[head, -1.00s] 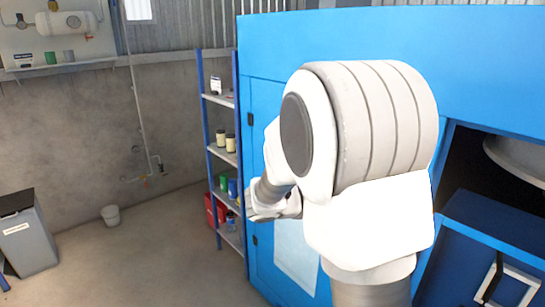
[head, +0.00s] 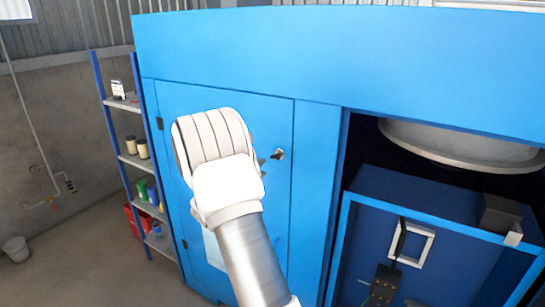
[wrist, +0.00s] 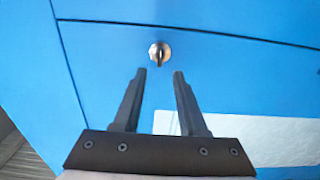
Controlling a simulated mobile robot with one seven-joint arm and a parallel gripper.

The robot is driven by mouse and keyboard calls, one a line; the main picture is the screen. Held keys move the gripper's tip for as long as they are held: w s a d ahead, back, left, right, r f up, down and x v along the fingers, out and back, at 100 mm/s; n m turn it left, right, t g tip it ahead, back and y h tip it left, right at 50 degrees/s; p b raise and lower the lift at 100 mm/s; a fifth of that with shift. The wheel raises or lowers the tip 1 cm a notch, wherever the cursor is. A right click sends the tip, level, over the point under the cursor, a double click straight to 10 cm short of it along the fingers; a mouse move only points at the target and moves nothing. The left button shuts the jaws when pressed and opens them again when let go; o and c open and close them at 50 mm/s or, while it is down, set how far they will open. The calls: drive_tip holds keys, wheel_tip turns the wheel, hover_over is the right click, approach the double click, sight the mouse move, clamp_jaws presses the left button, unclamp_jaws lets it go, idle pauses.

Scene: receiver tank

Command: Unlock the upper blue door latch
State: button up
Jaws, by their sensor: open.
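The upper latch (head: 278,154) is a small metal knob near the right edge of the tall blue door (head: 262,115). In the wrist view the latch (wrist: 160,50) is a round silver plate with a darker upright turn-piece. The door is closed in its frame. My gripper (wrist: 160,72) is open and empty, its two dark fingers pointing at the door. In the wrist picture the latch appears just beyond the fingertips and between their lines; I see no contact. In the head view my arm hides most of the gripper.
A white sheet (wrist: 245,138) is on the door below the latch. A shelf rack (head: 127,157) with jars stands left of the blue cabinet. To the right is a dark opening with a blue box (head: 420,215) carrying a white-framed square. A grey wall stands behind the rack.

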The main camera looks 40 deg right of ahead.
sight(274, 158)
drive_tip(key=p+x, duration=0.1)
drive_tip(key=x, duration=0.7)
drive_tip(key=shift+p, duration=0.35)
drive_tip(key=shift+c, duration=0.3)
clamp_jaws()
